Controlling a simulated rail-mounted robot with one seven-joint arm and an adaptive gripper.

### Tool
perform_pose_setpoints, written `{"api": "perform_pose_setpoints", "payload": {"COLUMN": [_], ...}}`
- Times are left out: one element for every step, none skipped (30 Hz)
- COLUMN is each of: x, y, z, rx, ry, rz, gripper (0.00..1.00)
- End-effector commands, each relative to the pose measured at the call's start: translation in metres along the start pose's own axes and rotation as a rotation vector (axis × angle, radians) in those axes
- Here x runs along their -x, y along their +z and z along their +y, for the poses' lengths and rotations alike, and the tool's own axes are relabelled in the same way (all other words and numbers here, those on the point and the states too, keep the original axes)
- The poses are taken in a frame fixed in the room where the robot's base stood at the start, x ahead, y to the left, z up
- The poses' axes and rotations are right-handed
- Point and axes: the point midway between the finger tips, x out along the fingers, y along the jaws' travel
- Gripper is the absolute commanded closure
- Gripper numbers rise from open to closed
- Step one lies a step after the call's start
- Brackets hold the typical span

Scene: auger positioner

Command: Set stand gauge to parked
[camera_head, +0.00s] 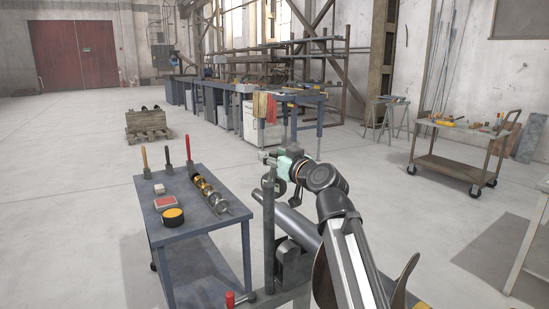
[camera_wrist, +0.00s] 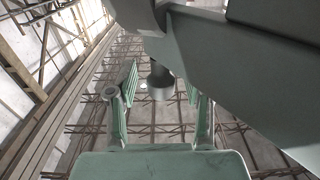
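A grey fixture tops the post, partly hidden by my gripper (camera_head: 277,163). In the wrist view my gripper (camera_wrist: 160,108) points upward with its two green fingers apart. A short grey cylindrical knob (camera_wrist: 160,85) hangs under a large grey body (camera_wrist: 240,60) and shows between the fingers. I cannot tell if they touch it.
A blue cart (camera_head: 165,230) to the left holds an auger (camera_head: 210,195), upright handled tools, a yellow-black round item (camera_head: 173,216) and a red-topped box (camera_head: 165,202). A red-handled lever (camera_head: 229,298) is low at the stand's front. A tool trolley (camera_head: 455,150) stands far right. Floor between is clear.

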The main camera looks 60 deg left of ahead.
Motion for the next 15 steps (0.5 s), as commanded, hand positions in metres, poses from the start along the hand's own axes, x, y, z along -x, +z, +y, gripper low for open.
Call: {"api": "perform_pose_setpoints", "payload": {"x": [0.000,0.000,0.001,0.001,0.001,0.001,0.001,0.002,0.004,0.005,0.008,0.011,0.014,0.018,0.023], "y": [0.000,0.001,0.001,0.001,0.001,0.001,0.001,0.001,0.001,0.001,0.002,0.002,0.002,0.002,0.002], "z": [0.000,0.000,-0.001,-0.001,-0.001,-0.001,-0.001,-0.001,-0.001,-0.001,-0.001,-0.001,-0.001,-0.001,-0.001], "rx": [0.000,0.000,0.000,0.000,0.000,0.000,0.000,0.000,0.000,0.000,0.000,0.000,0.000,0.000,0.000], "ry": [0.000,-0.001,-0.001,-0.001,-0.001,-0.001,-0.001,-0.001,-0.001,-0.001,-0.001,-0.001,-0.001,-0.001,-0.001], "rz": [-0.001,-0.001,-0.001,-0.001,-0.001,-0.001,-0.001,-0.001,-0.001,-0.001,-0.001,-0.001,-0.001,-0.001,-0.001], "gripper": [0.49,0.49,0.49,0.49,0.49,0.49,0.49,0.49,0.49,0.49,0.49,0.49,0.49,0.49,0.49]}}
